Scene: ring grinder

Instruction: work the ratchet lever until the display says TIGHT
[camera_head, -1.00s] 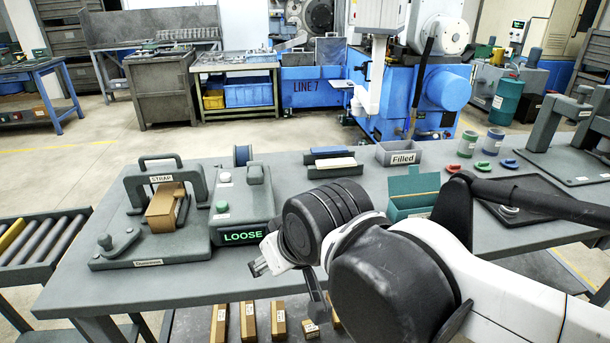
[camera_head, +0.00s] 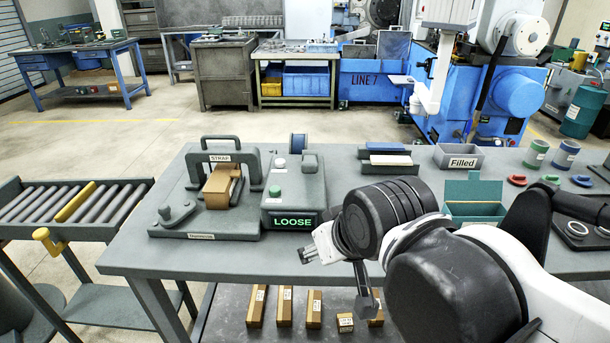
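The strapping station stands at the left of the bench, with an arch labelled STRAP (camera_head: 220,157) over a brown carton (camera_head: 221,187). A short grey lever with a round knob (camera_head: 165,212) sits at the front left of its base plate (camera_head: 200,236); I take it to be the ratchet lever. The display (camera_head: 292,222) on the grey control box reads LOOSE in green. My gripper (camera_head: 312,252) is just right of and in front of the display, apart from the lever. My wrist partly hides it, and its finger opening is unclear.
A roller conveyor (camera_head: 45,217) with a yellow handle (camera_head: 47,240) stands left of the bench. A teal open box (camera_head: 474,210), a Filled bin (camera_head: 459,158) and stacked pads (camera_head: 388,160) lie to the right. Several cartons (camera_head: 285,305) lie on the lower shelf.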

